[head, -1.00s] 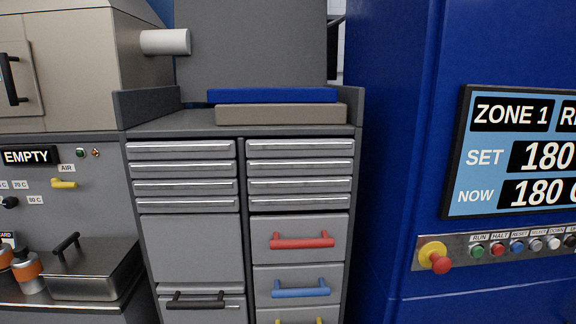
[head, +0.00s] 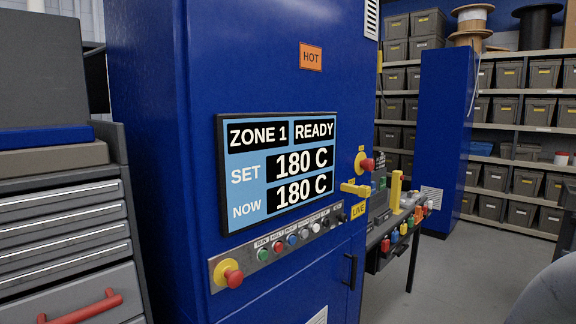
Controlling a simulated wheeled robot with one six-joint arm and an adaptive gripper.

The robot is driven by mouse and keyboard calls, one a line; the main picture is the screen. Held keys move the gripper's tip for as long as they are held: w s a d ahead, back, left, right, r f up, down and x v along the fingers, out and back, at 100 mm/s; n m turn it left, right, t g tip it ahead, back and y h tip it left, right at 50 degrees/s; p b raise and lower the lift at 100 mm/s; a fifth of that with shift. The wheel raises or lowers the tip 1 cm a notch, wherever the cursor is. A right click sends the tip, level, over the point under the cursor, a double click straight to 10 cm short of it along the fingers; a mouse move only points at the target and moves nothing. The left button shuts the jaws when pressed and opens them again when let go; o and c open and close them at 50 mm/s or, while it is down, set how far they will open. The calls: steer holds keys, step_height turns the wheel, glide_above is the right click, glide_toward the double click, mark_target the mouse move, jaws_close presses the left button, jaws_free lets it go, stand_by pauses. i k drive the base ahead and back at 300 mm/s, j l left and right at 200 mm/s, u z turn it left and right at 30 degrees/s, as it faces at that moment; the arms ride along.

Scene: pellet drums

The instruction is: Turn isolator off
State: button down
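A yellow handle (head: 355,189), likely the isolator's, sticks out near the right edge of the blue cabinet (head: 150,130) in the head view. It lies roughly level, and a yellow label reading LIVE (head: 358,210) is just below it. A red mushroom button on a yellow base (head: 365,163) is just above the handle. The handle's mounting is seen at a steep angle and is partly unclear. My gripper is not in view.
The screen (head: 278,168) reads ZONE 1 READY, 180 C. A button row with a red stop button (head: 232,277) is below. A grey drawer cabinet (head: 60,220) stands left. A bench with coloured items (head: 400,232) and bin shelves (head: 530,135) lie beyond. Some floor at right is clear.

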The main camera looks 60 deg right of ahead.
mark_target(368, 164)
steer(key=z, duration=1.75)
